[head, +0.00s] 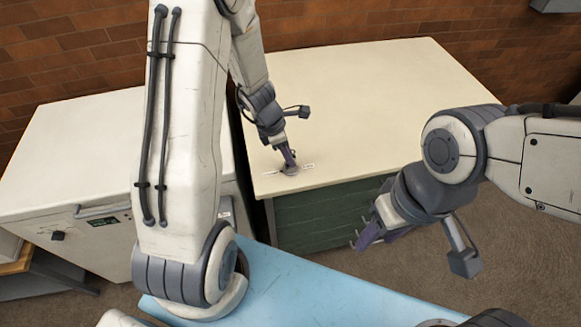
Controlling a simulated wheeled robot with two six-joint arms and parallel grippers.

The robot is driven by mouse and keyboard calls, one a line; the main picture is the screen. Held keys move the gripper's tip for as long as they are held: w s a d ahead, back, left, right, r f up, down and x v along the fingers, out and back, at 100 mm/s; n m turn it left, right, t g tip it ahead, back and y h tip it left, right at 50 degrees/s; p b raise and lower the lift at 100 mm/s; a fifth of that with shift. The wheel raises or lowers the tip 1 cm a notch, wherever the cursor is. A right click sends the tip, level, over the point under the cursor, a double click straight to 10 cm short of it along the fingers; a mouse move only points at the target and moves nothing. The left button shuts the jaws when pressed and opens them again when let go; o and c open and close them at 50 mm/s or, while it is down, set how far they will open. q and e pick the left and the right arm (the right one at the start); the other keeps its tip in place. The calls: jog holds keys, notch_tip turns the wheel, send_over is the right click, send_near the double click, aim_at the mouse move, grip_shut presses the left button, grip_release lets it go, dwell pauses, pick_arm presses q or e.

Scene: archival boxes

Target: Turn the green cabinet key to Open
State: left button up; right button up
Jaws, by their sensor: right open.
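The green cabinet (330,215) has green drawer fronts and a cream top (375,95). A small dark round key fitting (290,171) sits on the top near its front left corner. A small white label lies on each side of it, too small to read. My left gripper (289,161) points down at this fitting, with its fingertips at or touching it. The fingers cover most of the key, so its angle and the grip on it are unclear. My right gripper (361,238) is open and empty, in front of the drawer fronts and apart from the key.
A white cabinet (85,150) with a dark knob and a small green display stands to the left. A light blue surface (310,295) lies in the foreground. Most of the cream top is clear. A brick wall (330,22) runs behind. Brown floor shows at right.

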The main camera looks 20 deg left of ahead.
pick_arm(q)
grip_shut()
jog(key=shift+d+f+n+b, duration=0.1)
jog(key=shift+n+b, duration=0.35)
jog(key=shift+n, duration=0.55)
jog(key=n+t+y, duration=0.1)
jog(key=n, duration=0.2)
jog(key=shift+s+b, duration=0.1)
jog(key=shift+b, duration=0.3)
jog(key=shift+n+y, duration=0.3)
jog(key=shift+n, duration=0.7)
jog(key=n, duration=0.1)
jog(key=n+y, duration=0.1)
jog(key=n, duration=0.1)
jog(key=shift+d, duration=0.25)
jog(key=n+y, duration=0.1)
jog(key=n, duration=0.2)
jog(key=shift+n, duration=0.4)
